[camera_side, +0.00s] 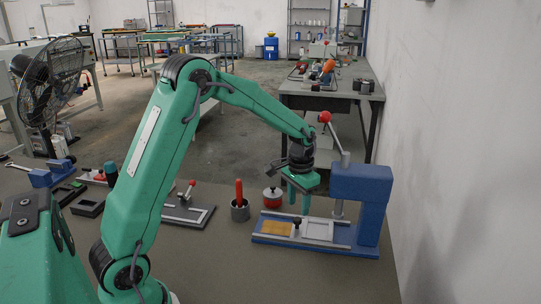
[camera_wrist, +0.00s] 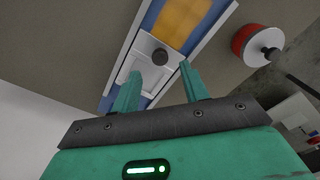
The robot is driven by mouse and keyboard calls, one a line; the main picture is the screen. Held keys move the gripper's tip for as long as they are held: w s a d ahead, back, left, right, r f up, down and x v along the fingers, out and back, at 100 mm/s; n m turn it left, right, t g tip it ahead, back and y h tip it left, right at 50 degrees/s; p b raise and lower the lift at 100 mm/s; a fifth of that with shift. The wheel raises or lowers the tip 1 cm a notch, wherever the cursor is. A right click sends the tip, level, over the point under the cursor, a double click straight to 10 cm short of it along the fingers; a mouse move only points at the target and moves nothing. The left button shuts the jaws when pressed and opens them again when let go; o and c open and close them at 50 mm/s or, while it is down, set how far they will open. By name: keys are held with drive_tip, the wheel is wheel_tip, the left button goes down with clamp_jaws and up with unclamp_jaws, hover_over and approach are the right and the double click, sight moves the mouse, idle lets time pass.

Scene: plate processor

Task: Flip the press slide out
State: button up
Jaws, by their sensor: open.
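The blue press (camera_side: 362,200) stands at the right in the side view, with a lever topped by a red ball (camera_side: 324,117). Its base carries two pale rails and a white slide (camera_side: 318,229) with a recessed tray. The slide also shows in the wrist view (camera_wrist: 152,77), with a dark round knob (camera_wrist: 160,57) at its end. A yellow-orange pad (camera_side: 275,228) lies between the rails, left of the slide. My gripper (camera_side: 299,208) points down above the slide's knob end. In the wrist view its open fingers (camera_wrist: 159,72) straddle the area just before the knob; contact cannot be told.
A red pot with a pale lid (camera_side: 272,197) stands just behind the press base. A grey cup with a red-handled tool (camera_side: 240,210) is left of it. A toggle clamp fixture (camera_side: 188,210) lies farther left. A wall closes off the right. The bench front is clear.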

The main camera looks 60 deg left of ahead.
sight(298, 219)
drive_tip(key=shift+f, duration=2.5)
clamp_jaws()
